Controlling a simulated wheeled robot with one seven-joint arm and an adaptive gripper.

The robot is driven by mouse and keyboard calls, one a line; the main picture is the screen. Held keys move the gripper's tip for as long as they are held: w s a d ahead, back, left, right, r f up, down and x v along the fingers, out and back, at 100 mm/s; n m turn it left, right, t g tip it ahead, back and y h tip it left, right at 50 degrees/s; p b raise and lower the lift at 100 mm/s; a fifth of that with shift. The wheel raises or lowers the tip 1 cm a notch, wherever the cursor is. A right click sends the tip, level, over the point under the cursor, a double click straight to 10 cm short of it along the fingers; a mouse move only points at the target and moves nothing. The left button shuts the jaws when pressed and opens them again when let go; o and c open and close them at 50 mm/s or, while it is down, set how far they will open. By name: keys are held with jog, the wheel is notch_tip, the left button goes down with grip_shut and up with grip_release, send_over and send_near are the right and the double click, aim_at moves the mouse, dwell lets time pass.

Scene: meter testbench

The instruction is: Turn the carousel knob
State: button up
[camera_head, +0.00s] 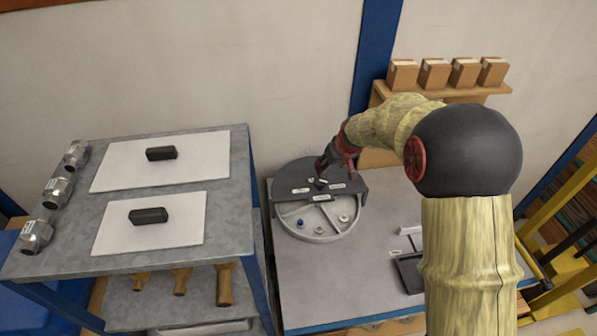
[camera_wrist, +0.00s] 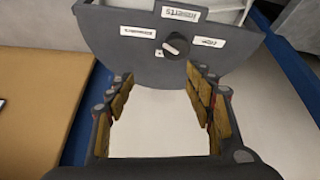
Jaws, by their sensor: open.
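The carousel (camera_head: 318,233) is a round grey tray with compartments, standing on the grey bench under a dark half-round cover (camera_head: 290,178). The cover also fills the top of the wrist view (camera_wrist: 110,30) and carries several white labels. The carousel knob (camera_wrist: 176,46) is a small black round knob with a white pointer mark, standing on the cover. My gripper (camera_wrist: 160,76) is open, with its two padded fingers apart and nothing between them. The knob shows just beyond the fingertips, and I see no contact. In the head view my gripper (camera_head: 325,168) is over the cover and partly hides the knob area.
A metal table (camera_head: 240,170) on the left holds two white boards (camera_head: 200,143) with black blocks and several metal cylinders. A wooden shelf (camera_head: 430,97) with several boxes is behind my arm. A dark tray (camera_head: 408,272) lies on the bench at right. Bench space in front of the carousel is clear.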

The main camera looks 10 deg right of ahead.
aim_at(320, 181)
jog(key=shift+n+g+y, duration=0.3)
jog(key=shift+n+g, duration=0.3)
jog(key=shift+n, duration=0.1)
jog(key=shift+w+a+f, duration=0.2)
jog(key=shift+a+f, duration=0.25)
jog(key=shift+f, duration=0.8)
jog(key=shift+w+a+f, duration=0.15)
jog(key=shift+a+f, duration=0.35)
jog(key=shift+f, duration=0.75)
jog(key=shift+w+a+f, duration=0.2)
jog(key=shift+a+f, duration=0.25)
jog(key=shift+f, duration=0.8)
jog(key=shift+c, duration=1.3)
jog(key=c, duration=0.7)
jog(key=shift+c, duration=0.9)
